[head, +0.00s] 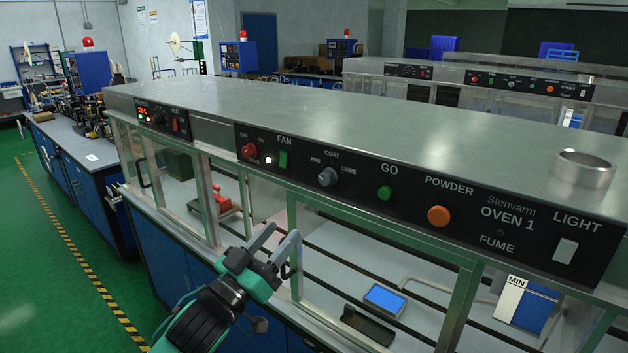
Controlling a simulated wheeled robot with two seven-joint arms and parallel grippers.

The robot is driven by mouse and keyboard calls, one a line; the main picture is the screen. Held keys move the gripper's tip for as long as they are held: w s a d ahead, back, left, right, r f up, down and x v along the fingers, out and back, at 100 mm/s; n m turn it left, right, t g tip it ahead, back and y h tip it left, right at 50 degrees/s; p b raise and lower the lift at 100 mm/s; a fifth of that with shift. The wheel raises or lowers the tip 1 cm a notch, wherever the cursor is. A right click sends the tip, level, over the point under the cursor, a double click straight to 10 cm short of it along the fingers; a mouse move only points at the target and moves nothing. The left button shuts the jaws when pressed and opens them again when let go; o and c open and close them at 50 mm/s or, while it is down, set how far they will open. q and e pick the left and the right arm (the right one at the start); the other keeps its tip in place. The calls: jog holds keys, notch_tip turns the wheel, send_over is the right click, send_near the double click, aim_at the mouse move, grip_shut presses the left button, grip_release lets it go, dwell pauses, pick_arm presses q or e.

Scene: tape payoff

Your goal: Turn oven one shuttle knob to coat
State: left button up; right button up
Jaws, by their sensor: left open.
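The oven one shuttle knob (327,177) is a small grey round knob on the black control panel (465,205) marked OVEN 1. The labels PRE, COAT and CURE stand around it, with COAT above it. Its pointer is too small to read for certain. My left gripper (283,233) is open and empty, in front of the oven's glass front. It is below and left of the knob in the picture, apart from it. My right gripper is not in view.
The panel also carries a red knob (249,150), a green FAN switch (283,159), a green GO button (385,193), an orange POWDER button (438,215) and a LIGHT switch (565,250). Metal-framed glass doors lie below. A metal ring (582,170) stands on the oven top.

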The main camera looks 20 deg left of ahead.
aim_at(324, 182)
pick_arm(q)
jog(key=p+x, duration=0.2)
jog(key=x, duration=0.2)
jog(key=p+x, duration=0.1)
jog(key=x, duration=0.3)
jog(key=p+x, duration=0.2)
jog(key=x, duration=0.2)
jog(key=shift+w+d+r+p, duration=0.15)
jog(key=shift+r+p, duration=0.2)
jog(key=shift+r, duration=0.1)
jog(key=shift+w+d, duration=0.2)
jog(key=shift+w, duration=0.25)
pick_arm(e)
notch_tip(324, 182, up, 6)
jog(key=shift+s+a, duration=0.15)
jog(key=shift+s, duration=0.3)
pick_arm(q)
jog(key=c, duration=1)
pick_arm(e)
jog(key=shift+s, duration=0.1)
